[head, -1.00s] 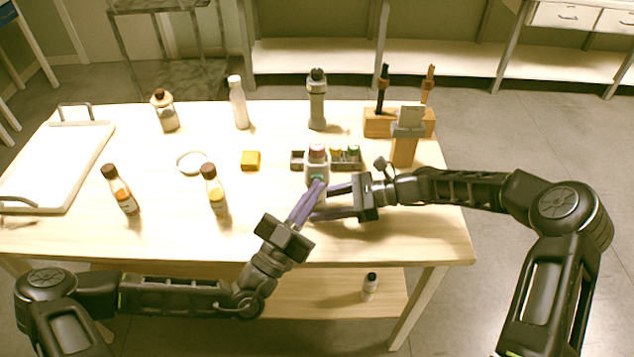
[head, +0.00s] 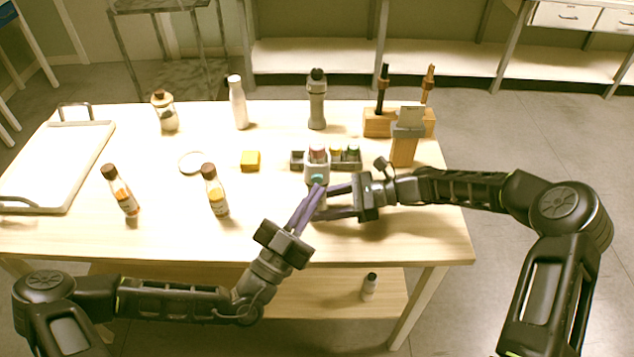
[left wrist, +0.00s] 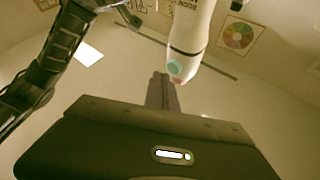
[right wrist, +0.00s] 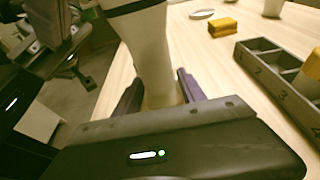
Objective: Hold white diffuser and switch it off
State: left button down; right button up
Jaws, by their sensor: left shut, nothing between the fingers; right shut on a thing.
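The white diffuser (head: 316,167) has a pinkish top and a teal button on its front. It stands near the table's front right, with its lower part hidden behind the fingers. My right gripper (head: 325,201) is shut on the diffuser from the right; the right wrist view shows the white body (right wrist: 150,50) between the fingers. My left gripper (head: 318,189) is shut and empty, its fingertips just below the button in the head view. In the left wrist view the teal button (left wrist: 173,67) and a small reddish spot under it show above the closed fingers (left wrist: 161,78).
A grey numbered tray (head: 297,161) is right behind the diffuser. A yellow block (head: 250,161), two amber bottles (head: 215,192) (head: 121,191) and a white ring (head: 191,162) lie left. A wooden holder (head: 404,150) stands right.

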jog(key=shift+f, duration=0.15)
pick_arm(q)
jog(key=s, duration=0.5)
jog(key=shift+s, duration=0.3)
pick_arm(e)
jog(key=o, duration=1)
jog(key=shift+o, duration=0.2)
jog(key=v, duration=1.2)
pick_arm(q)
jog(key=shift+r, duration=0.1)
